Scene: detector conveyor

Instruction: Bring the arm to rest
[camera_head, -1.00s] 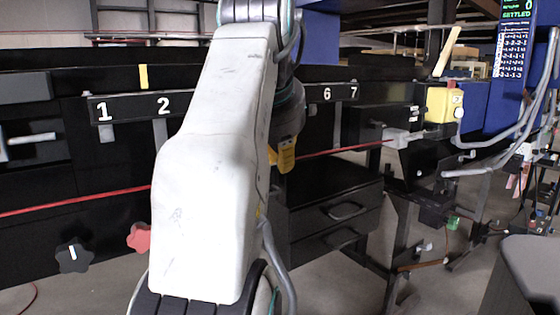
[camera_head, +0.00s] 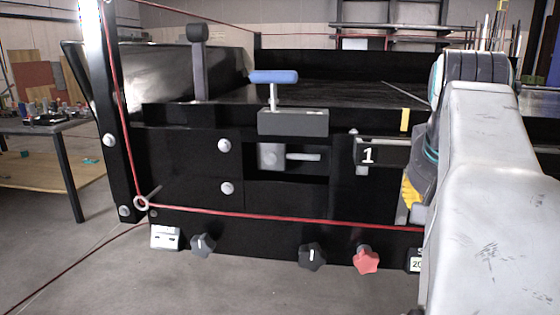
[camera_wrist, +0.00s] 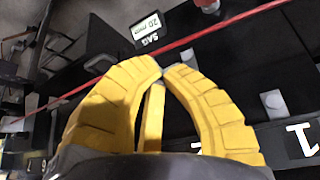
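My arm stands upright at the right of the head view, its pale link (camera_head: 490,200) large and close. My gripper, with yellow fingers, shows partly behind that link (camera_head: 411,192). In the wrist view my gripper (camera_wrist: 165,68) has its two curved yellow fingers drawn together at the tips. A thin yellow bar (camera_wrist: 152,118) shows between them; I cannot tell if it is part of the gripper. No held object is visible. The fingers are in front of the conveyor's dark front face (camera_head: 290,190), and I cannot tell the gap.
A red cord (camera_head: 280,215) runs along the conveyor front. Dark knobs (camera_head: 312,256) and a red knob (camera_head: 366,259) stick out below it. A blue-topped handle (camera_head: 274,77) stands above. A sag display (camera_wrist: 148,28) is near the fingertips. A table (camera_head: 50,125) stands left; floor is open in front.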

